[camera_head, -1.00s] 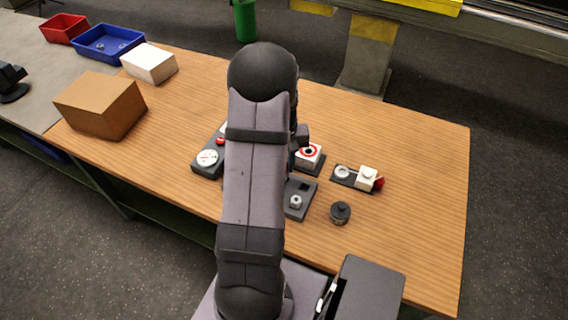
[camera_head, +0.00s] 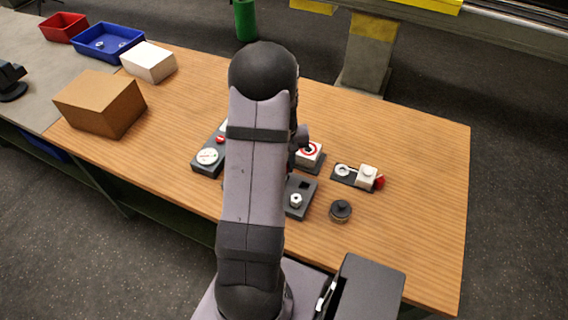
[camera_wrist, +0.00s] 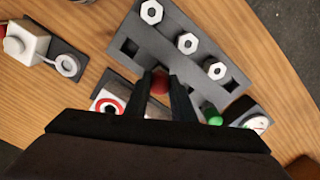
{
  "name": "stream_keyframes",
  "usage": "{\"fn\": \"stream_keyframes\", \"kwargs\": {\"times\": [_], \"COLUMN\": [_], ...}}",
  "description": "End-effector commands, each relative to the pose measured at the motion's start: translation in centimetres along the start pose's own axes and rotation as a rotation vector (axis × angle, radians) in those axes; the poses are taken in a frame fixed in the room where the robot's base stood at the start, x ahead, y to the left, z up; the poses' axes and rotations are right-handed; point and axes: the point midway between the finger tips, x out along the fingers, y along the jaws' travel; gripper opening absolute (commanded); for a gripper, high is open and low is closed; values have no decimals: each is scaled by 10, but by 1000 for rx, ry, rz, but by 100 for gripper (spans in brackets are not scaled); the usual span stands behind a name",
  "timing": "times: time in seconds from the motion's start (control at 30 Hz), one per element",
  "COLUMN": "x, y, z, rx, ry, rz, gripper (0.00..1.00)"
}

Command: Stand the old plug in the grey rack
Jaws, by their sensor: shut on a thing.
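The grey rack (camera_wrist: 188,22) fills the upper middle of the wrist view. It carries white hex-topped pieces (camera_wrist: 187,43) and has square holes, one near its left end and one near its right. In the head view its right end (camera_head: 301,186) shows beside my arm. My gripper (camera_wrist: 160,82) is shut on a red-topped piece (camera_wrist: 159,84), seemingly the old plug, at the rack's near edge. The plug's lower part is hidden, so I cannot tell whether it touches the rack. My arm hides the gripper in the head view.
A white block with a red ring (camera_head: 309,153) stands close by. A dark board with a white block and red knob (camera_head: 367,176) and a black round knob (camera_head: 340,210) lie to the right. A gauge panel (camera_head: 207,157) is left of my arm. The right tabletop is clear.

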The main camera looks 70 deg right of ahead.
Motion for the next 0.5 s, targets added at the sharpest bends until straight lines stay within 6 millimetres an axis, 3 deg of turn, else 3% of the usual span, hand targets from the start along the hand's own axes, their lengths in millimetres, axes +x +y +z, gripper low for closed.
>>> {"fn": "stream_keyframes", "kwargs": {"times": [0.5], "x": [15], "y": [0], "z": [0], "rx": [0], "ry": [1], "rz": [0], "gripper": [0]}}
